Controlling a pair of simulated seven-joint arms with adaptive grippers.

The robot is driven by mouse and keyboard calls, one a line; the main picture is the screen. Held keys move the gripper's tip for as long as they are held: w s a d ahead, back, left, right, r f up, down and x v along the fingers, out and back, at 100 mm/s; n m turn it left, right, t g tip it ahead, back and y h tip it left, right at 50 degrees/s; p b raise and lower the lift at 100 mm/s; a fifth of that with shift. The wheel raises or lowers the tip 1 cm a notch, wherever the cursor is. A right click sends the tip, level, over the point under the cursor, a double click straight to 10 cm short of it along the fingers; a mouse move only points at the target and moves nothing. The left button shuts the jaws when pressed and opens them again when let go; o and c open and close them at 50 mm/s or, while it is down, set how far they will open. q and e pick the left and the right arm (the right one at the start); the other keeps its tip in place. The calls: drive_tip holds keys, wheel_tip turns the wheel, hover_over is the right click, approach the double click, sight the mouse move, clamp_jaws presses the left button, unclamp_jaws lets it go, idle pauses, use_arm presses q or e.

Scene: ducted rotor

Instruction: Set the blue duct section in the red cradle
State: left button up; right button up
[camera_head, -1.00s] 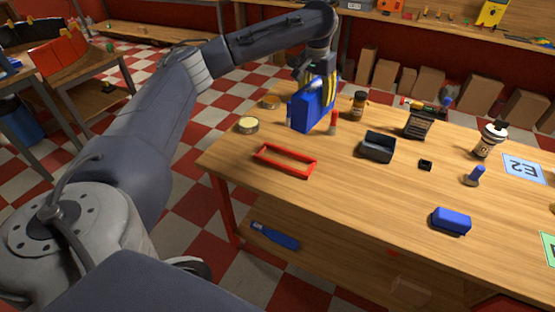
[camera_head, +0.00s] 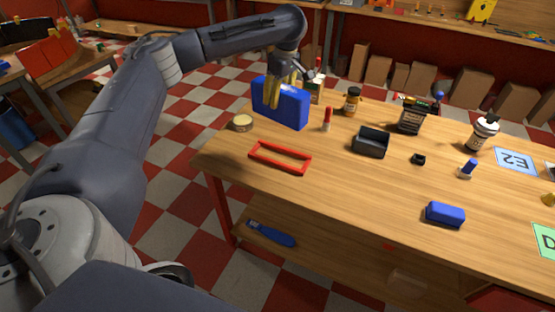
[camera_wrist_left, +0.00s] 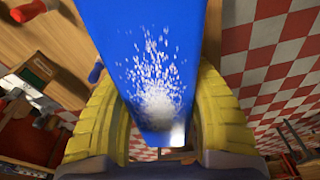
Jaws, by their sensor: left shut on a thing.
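The blue duct section (camera_head: 283,106) is a blue box-like block held up near the table's back left edge. My left gripper (camera_head: 285,88), with yellow fingers, is shut on its upper part. In the left wrist view the blue duct section (camera_wrist_left: 150,50) fills the middle between the yellow fingers of my left gripper (camera_wrist_left: 158,110), with a white speckled patch on its face. The red cradle (camera_head: 280,158) is an open rectangular frame lying empty on the table's left part, in front of the duct section and apart from it. My right gripper is not in view.
A round tin (camera_head: 241,123) stands left of the duct section and a red-capped tube (camera_head: 327,120) right of it. A black tray (camera_head: 371,142), a brown bottle (camera_head: 352,101) and a blue block (camera_head: 445,214) stand further right. The wood right of the cradle is clear.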

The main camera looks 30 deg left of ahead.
sight(283, 118)
use_arm(q)
drive_tip(key=shift+d+n, duration=0.1)
drive_tip(key=shift+n, duration=0.8)
drive_tip(key=shift+f, duration=0.5)
wheel_tip(283, 118, down, 19)
drive_tip(key=shift+f, duration=0.2)
drive_tip(key=o, duration=1.2)
drive_tip(key=shift+r, duration=0.15)
drive_tip(key=r, duration=0.4)
drive_tip(key=d+r, duration=0.1)
drive_tip(key=r, duration=0.7)
drive_tip(key=shift+w+d, duration=0.15)
drive_tip(key=shift+d, duration=0.2)
